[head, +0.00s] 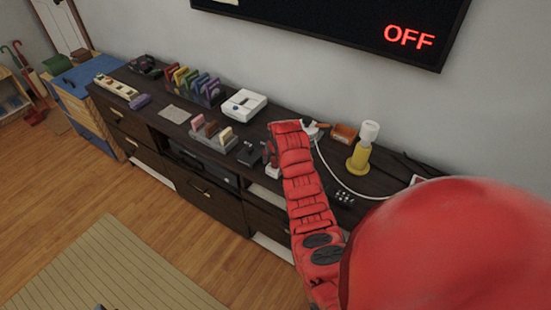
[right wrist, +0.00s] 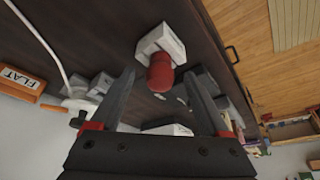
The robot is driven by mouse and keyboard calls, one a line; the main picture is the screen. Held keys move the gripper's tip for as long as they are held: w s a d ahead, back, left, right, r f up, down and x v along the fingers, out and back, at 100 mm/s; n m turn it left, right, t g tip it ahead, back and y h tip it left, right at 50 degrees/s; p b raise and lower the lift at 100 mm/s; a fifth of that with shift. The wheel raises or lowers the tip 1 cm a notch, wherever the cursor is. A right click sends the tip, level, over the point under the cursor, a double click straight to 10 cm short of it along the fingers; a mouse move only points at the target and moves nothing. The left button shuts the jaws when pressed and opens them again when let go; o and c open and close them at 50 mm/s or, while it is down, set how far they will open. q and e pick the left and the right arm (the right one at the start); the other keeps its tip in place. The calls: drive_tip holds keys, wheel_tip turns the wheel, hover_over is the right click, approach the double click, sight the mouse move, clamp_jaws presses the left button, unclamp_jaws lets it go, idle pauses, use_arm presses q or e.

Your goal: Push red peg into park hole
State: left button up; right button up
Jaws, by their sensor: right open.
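A red peg (right wrist: 160,74) with a rounded end shows in the right wrist view. It stands out of a pale grey block (right wrist: 155,42) on the dark cabinet top. My right gripper (right wrist: 159,86) is open, and the peg appears between its two fingertips in that view. I cannot tell how far the tips are from the peg, and no contact shows. In the head view my right gripper (head: 271,154) is over the cabinet, partly behind my red arm. The pale block (head: 272,171) barely shows below it. No park label is readable. My left gripper is not in view.
The dark cabinet (head: 255,180) is crowded. A white console (head: 244,104), upright coloured cartridges (head: 195,84) and a card rack (head: 213,136) stand left of my arm. A yellow bottle (head: 359,158), a white cable (head: 345,186) and an orange FLAT block (right wrist: 22,80) are also close.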

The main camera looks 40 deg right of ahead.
drive_tip(key=p+v, duration=0.4)
drive_tip(key=v, duration=1.3)
drive_tip(key=shift+r+p, duration=0.15)
drive_tip(key=shift+p, duration=0.2)
